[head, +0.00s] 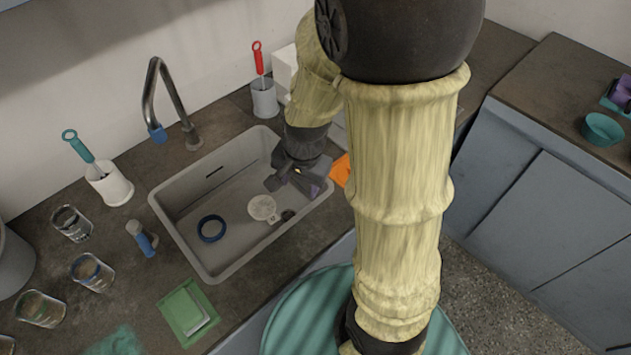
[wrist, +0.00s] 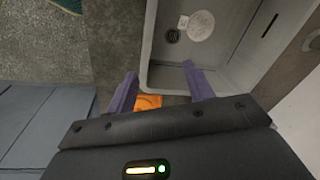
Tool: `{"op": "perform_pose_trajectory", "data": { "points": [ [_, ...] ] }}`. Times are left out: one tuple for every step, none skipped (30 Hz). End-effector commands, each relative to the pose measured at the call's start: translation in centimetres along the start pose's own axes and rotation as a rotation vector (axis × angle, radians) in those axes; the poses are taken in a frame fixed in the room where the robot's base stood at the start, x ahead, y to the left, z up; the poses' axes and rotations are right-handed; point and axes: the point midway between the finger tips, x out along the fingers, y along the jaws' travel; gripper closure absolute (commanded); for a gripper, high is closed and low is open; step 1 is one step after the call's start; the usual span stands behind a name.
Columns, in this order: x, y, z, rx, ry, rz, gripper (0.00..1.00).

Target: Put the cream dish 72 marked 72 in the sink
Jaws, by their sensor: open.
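The cream dish (head: 262,208) lies flat in the sink, near the drain, with a small pale label on its edge. It also shows in the wrist view (wrist: 201,24), where the label mark is too small to read. The grey sink (head: 172,230) is set into the dark counter. My gripper (head: 299,184) is above the sink's right end, apart from the dish, with nothing between its fingers. In the wrist view my gripper (wrist: 160,88) shows its two purple fingers spread wide. My arm hides part of the counter to the right.
A blue ring (head: 211,229) lies in the sink left of the dish. The tap (head: 165,105) rises behind the sink. An orange item (head: 341,171) is on the counter at the sink's right. Several glasses, brush holders and a green sponge tray (head: 188,312) stand left and in front.

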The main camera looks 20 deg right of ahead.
Motion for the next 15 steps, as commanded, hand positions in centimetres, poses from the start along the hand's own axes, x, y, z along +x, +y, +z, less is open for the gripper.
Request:
{"op": "perform_pose_trajectory", "data": {
  "points": [
    [-0.8,0.6,0.1,-0.108,0.017,-0.009,0.48],
    [-1.2,1.0,0.1,-0.181,0.026,-0.010,0.48],
    [-1.7,1.5,0.3,-0.282,0.040,-0.011,0.48],
    [-2.1,1.9,0.3,-0.355,0.051,-0.011,0.48],
    [-2.4,2.2,0.4,-0.424,0.060,-0.009,0.48],
    [-2.8,2.6,0.5,-0.510,0.074,-0.006,0.48],
    [-3.0,2.9,0.6,-0.567,0.082,-0.003,0.48],
    [-3.2,3.1,0.7,-0.618,0.089,0.000,0.48],
    [-3.4,3.4,0.7,-0.673,0.098,0.004,0.48],
    [-3.6,3.5,0.8,-0.705,0.103,0.006,0.48],
    [-3.6,3.6,0.8,-0.730,0.106,0.009,0.48],
    [-3.7,3.7,0.8,-0.753,0.108,0.011,0.48],
    [-3.7,3.8,0.8,-0.761,0.109,0.012,0.48],
    [-3.7,3.8,0.8,-0.766,0.109,0.012,0.48],
    [-3.7,3.8,0.8,-0.767,0.109,0.013,0.48]
  ]
}}
